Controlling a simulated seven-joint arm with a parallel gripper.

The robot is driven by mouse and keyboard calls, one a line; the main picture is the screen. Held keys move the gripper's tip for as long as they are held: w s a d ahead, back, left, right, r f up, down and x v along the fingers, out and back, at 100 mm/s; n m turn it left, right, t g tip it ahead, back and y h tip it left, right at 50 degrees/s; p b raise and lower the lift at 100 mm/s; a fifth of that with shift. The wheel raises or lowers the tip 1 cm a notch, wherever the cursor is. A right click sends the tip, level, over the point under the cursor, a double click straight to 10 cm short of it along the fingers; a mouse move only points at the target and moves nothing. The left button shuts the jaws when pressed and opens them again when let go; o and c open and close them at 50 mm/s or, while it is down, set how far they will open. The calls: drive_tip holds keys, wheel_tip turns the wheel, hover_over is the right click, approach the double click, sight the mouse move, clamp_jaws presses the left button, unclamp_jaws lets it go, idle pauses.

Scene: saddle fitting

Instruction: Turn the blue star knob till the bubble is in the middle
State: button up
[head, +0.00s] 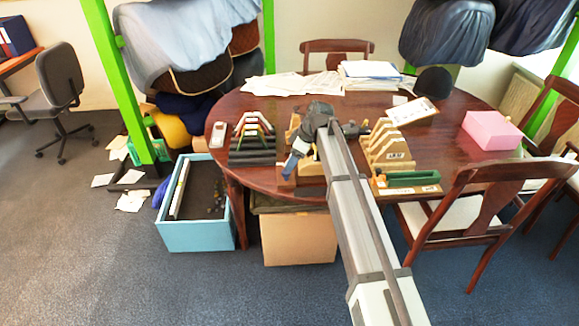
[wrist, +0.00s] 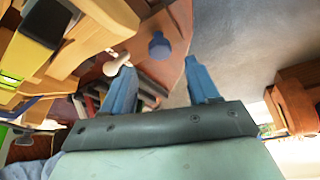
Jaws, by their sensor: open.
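My gripper (wrist: 159,64) is open and empty, with its two blue fingers apart. The blue knob (wrist: 158,45) shows in the wrist view just beyond the fingertips and between them, with no finger touching it. A black and yellow level (wrist: 40,38) with a bright yellow-green window lies on pale wood at the upper left of the wrist view; I cannot make out its bubble. In the head view my gripper (head: 291,164) is over the front of the table, at a wooden stand (head: 310,167) that my arm partly hides.
A wooden rack (head: 390,150) and a green tool (head: 411,178) are right of my arm on the table (head: 460,130). A dark stand with arched pieces (head: 252,150) is at the left. A pale rounded knob (wrist: 117,63) is near my left finger. A blue crate (head: 195,235) stands on the floor.

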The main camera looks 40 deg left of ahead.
drive_tip(key=v, duration=0.8)
idle(0.4)
